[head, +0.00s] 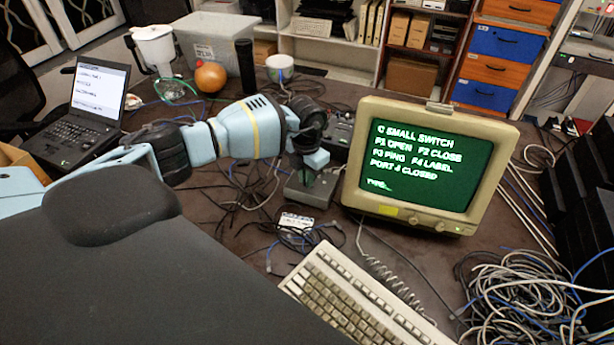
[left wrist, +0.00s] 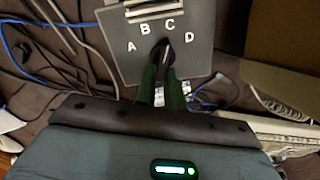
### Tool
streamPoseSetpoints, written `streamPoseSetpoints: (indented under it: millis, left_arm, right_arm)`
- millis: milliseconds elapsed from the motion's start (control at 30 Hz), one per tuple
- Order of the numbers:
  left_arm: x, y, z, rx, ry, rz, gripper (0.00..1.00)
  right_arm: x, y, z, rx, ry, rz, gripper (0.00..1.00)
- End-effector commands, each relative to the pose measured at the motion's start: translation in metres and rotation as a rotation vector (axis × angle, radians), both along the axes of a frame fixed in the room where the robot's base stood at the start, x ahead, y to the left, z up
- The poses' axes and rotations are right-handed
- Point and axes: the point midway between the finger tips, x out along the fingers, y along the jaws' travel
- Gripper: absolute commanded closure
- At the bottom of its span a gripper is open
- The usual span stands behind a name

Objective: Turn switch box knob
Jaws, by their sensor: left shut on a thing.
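The switch box (head: 308,190) is a small grey box on the table, left of the monitor. In the left wrist view its grey face (left wrist: 197,62) carries the letters A, B, C and D in an arc around a dark knob (left wrist: 162,50). A light pointer on the knob appears to aim near C. My left gripper (head: 314,172) is over the box, and in the left wrist view its green fingers (left wrist: 163,76) are shut on the knob. The fingers hide part of the knob. My right gripper is not in view.
A keyboard (head: 350,300) lies in front, with loose cables around. A laptop (head: 85,118), a clear bin (head: 215,45) and an orange ball (head: 210,77) stand farther left.

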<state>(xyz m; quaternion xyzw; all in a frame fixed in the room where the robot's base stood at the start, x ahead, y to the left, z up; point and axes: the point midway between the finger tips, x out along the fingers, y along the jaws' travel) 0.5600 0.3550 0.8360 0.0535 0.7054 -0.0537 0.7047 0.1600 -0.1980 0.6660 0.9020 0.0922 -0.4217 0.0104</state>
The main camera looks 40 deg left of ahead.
Motion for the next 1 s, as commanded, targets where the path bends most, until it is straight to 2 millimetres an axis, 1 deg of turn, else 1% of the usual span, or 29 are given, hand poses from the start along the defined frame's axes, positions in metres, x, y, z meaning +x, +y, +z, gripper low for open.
streamPoseSetpoints:
  millis: [367, 400, 567, 867, 1000]
  left_arm:
    - [0.002, 0.000, 0.002, -0.001, -0.006, -0.006, 1.00]
    - [0.002, 0.000, 0.002, -0.001, -0.006, -0.006, 0.88]
    - [0.001, 0.000, 0.002, -0.001, -0.005, -0.006, 0.68]
    - [0.001, 0.000, 0.002, 0.000, -0.003, -0.006, 0.68]
    - [0.001, 0.000, 0.015, -0.001, -0.005, -0.005, 0.68]
  right_arm:
    - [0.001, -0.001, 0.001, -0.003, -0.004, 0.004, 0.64]
    - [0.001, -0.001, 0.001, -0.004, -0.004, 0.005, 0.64]
    - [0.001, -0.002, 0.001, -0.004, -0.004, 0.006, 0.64]
    - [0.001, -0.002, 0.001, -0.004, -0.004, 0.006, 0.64]
    - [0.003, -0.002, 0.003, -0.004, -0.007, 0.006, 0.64]
